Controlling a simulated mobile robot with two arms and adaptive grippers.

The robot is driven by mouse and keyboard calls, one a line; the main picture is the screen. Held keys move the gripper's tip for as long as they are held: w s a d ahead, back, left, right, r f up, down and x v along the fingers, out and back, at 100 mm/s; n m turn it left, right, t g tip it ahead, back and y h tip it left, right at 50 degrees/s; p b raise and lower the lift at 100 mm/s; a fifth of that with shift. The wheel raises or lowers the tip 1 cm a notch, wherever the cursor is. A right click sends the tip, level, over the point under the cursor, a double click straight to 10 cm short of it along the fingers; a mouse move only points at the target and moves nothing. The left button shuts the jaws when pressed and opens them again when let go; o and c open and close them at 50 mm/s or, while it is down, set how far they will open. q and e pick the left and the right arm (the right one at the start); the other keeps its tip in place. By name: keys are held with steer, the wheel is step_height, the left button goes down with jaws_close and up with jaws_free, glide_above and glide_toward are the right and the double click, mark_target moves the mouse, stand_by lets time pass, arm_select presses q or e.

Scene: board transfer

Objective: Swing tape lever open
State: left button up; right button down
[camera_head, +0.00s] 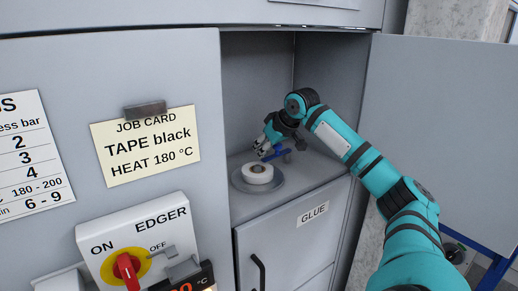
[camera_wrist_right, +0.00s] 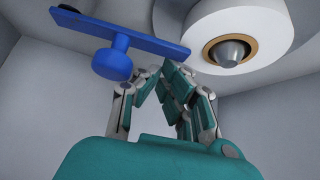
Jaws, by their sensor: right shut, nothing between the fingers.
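The blue tape lever (camera_head: 273,155) is inside the open cabinet compartment, beside the white tape roll (camera_head: 257,171) on its round grey plate (camera_head: 238,183). In the right wrist view the lever is a flat blue bar (camera_wrist_right: 120,36) with a round knob, and the roll (camera_wrist_right: 262,25) with its grey hub is to its right. My right gripper (camera_head: 261,147) reaches into the compartment at the lever. In the wrist view its fingertips (camera_wrist_right: 152,72) are closed together, empty, close to the knob. I cannot tell whether they touch it. My left gripper is not in view.
The compartment walls (camera_head: 254,75) stand close around my right arm. An open door (camera_head: 435,100) is at the right. A GLUE drawer front (camera_head: 290,235) is below. The EDGER switch box (camera_head: 135,245) and job card (camera_head: 146,147) are on the left panel.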

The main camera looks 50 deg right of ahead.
steer(key=v, duration=1.2)
steer(key=shift+m+h, duration=0.4)
steer(key=shift+m, duration=0.4)
steer(key=w, duration=0.1)
steer(key=w+f, duration=0.1)
steer(key=w, duration=0.1)
steer(key=w+d, duration=0.1)
steer(key=w, duration=0.1)
steer(key=shift+w+f, duration=0.2)
steer(key=shift+f, duration=0.1)
steer(key=shift+w+a+r, duration=0.1)
steer(key=shift+w+a, duration=0.1)
steer(key=shift+w, duration=0.3)
steer(key=shift+d, duration=0.1)
